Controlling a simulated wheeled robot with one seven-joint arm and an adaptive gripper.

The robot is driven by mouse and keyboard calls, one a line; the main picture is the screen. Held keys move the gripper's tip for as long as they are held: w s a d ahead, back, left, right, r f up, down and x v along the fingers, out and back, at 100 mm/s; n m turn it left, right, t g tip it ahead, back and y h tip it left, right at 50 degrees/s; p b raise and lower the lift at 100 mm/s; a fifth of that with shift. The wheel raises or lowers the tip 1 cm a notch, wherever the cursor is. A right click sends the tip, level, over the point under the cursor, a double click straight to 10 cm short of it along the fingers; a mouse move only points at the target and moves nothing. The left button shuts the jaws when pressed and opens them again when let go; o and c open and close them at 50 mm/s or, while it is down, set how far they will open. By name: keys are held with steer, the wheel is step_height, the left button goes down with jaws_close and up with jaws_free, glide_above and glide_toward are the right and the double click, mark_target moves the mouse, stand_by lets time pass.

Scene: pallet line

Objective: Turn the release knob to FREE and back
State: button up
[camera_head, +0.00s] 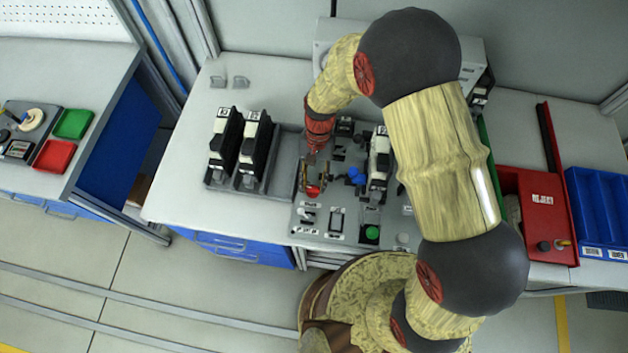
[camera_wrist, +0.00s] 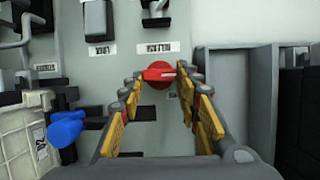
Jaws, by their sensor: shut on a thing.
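The release knob, taken to be the red knob (camera_wrist: 158,77), sits on the grey panel (camera_wrist: 125,70) and shows between my fingertips in the wrist view. In the head view the red knob (camera_head: 313,191) shows just below my gripper (camera_head: 313,176). My gripper (camera_wrist: 160,78) is shut on the knob, a yellow-padded finger on each side. The small labels around the knob are too blurred to read, so I cannot tell which mark it points to.
A blue handle (camera_head: 356,176) stands right of the knob in the head view. A green button (camera_head: 371,233) is at the panel's lower right. Two black-and-white modules (camera_head: 240,148) stand in a grey rack to the left. A red box (camera_head: 535,210) and blue bins (camera_head: 600,215) are farther right.

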steer(key=shift+n, duration=0.3)
steer(key=o, duration=1.1)
steer(key=shift+o, duration=0.3)
steer(key=v, duration=1.2)
steer(key=shift+a, duration=0.1)
